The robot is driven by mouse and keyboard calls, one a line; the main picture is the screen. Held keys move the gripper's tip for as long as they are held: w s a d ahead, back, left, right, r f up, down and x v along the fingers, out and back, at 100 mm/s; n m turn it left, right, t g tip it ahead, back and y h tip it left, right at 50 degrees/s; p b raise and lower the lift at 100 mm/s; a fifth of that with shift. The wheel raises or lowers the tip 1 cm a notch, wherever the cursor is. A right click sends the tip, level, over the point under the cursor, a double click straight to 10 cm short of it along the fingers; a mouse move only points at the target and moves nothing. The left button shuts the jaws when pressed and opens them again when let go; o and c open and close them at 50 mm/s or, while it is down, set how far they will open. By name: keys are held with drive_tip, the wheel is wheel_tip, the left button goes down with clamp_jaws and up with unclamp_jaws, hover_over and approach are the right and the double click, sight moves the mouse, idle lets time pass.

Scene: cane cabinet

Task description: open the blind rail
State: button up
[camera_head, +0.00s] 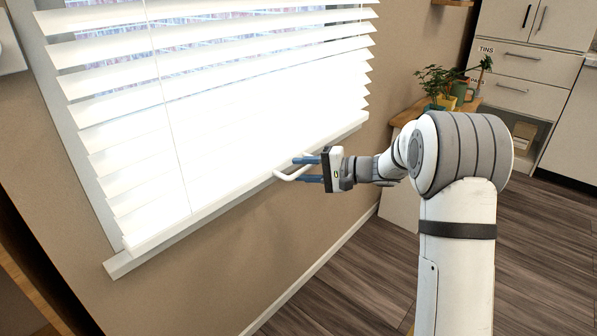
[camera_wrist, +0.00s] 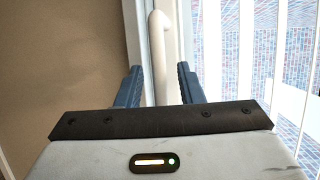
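The white blind (camera_head: 215,110) hangs lowered over the window, with its slats tilted. Its bottom rail (camera_head: 160,236) lies along the window's lower edge, just above the sill. A white curved handle (camera_head: 284,177) sticks out from the rail toward the room. My gripper (camera_head: 299,170) is at this handle, with its two blue fingers spread. In the wrist view the handle (camera_wrist: 158,60) stands between the open fingers (camera_wrist: 159,80), with gaps visible on both sides. The handle's lower part is hidden behind my gripper body.
The window sill (camera_head: 118,266) runs along below the blind, against the beige wall (camera_head: 240,255). Potted plants (camera_head: 445,88) stand on a wooden-topped unit at the right. Drawers (camera_head: 525,75) are at the back right. The wooden floor (camera_head: 365,275) below the window is clear.

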clamp_jaws()
idle(0.4)
